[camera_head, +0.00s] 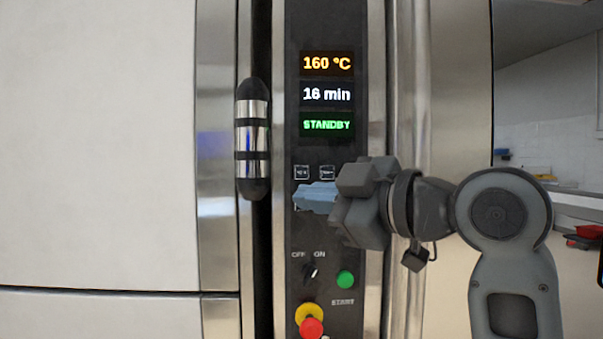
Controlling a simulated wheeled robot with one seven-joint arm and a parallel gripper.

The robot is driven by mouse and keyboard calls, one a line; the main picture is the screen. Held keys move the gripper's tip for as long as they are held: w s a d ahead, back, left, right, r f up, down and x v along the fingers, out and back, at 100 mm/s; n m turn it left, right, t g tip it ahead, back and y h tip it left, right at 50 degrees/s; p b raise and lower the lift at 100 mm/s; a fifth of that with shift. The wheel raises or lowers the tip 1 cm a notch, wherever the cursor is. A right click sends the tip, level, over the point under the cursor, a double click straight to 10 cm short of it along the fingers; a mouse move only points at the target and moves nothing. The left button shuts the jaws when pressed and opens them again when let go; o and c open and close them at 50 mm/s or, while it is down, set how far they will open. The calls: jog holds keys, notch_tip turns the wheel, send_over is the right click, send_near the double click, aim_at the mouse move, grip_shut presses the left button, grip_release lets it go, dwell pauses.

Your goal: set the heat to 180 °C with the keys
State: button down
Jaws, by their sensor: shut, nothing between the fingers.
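The oven's dark control panel (288,150) stands upright in the middle of the view. Its temperature display (327,63) reads 160 °C in orange. The time display (326,94) reads 16 min and the status display (327,125) reads STANDBY in green. Two small marked squares, a left one (302,172) and a right one (327,172), sit below the displays; their print is too small to read. My gripper (300,197) is shut and empty, in front of the panel just below these squares. It hides the panel behind it, and I cannot tell whether it touches.
Below are an OFF/ON switch (311,272), a green START button (345,279) and a red knob on a yellow base (310,326). A vertical black and chrome handle (252,140) stands out left of the panel. Open room lies at the far right.

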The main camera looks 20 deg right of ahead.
aim_at(301, 173)
notch_tip(301, 173, up, 3)
jog(key=shift+s+f+n, duration=0.15)
jog(key=shift+n, duration=0.55)
jog(key=w+d, duration=0.2)
jog(key=w, duration=0.6)
jog(key=shift+w+d+b, duration=0.2)
jog(key=shift+d+b, duration=0.1)
jog(key=shift+b, duration=0.1)
dwell(1.6)
jog(key=shift+w+d, duration=0.15)
jog(key=shift+w, duration=0.25)
jog(key=shift+w+d, duration=0.1)
jog(key=shift+w, duration=0.15)
dwell(1.1)
jog(key=shift+s+a, duration=0.25)
jog(key=shift+s, duration=0.45)
jog(key=shift+w, duration=0.1)
